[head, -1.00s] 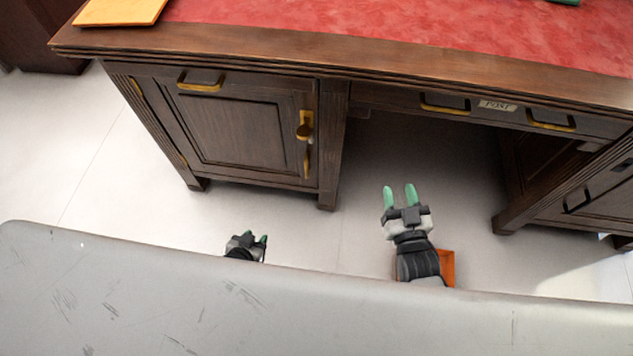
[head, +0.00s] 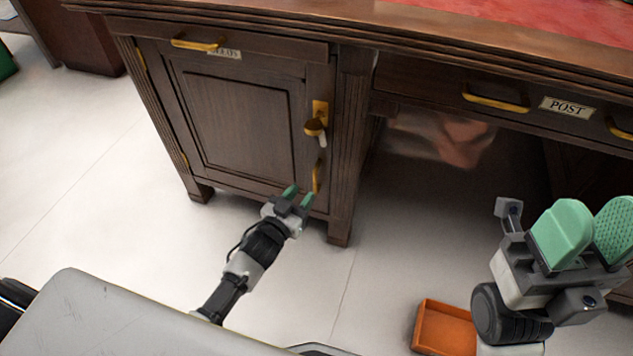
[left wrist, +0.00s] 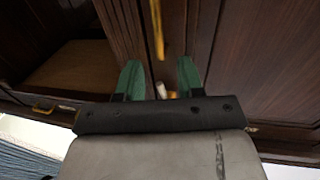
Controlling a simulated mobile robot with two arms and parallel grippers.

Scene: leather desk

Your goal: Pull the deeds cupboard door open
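The deeds cupboard door (head: 240,120) is a dark panelled door, shut, under a label (head: 224,54) partly hidden by a drawer pull. On its right side are a brass latch knob (head: 315,127) with a pale tip and a vertical brass handle (head: 317,176). My left gripper (head: 298,196) is open with green fingers, just below the handle's lower end. In the left wrist view the handle (left wrist: 157,28) lines up between the parted fingers (left wrist: 158,82), with nothing visibly gripped. My right gripper (head: 590,225) is open and empty at the right, away from the door.
A drawer with a brass pull (head: 198,44) sits above the door. The post drawer (head: 530,105) spans the kneehole at the right. An orange open box (head: 444,329) is on the floor beside my right gripper. The pale floor (head: 90,180) left of the cupboard is clear.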

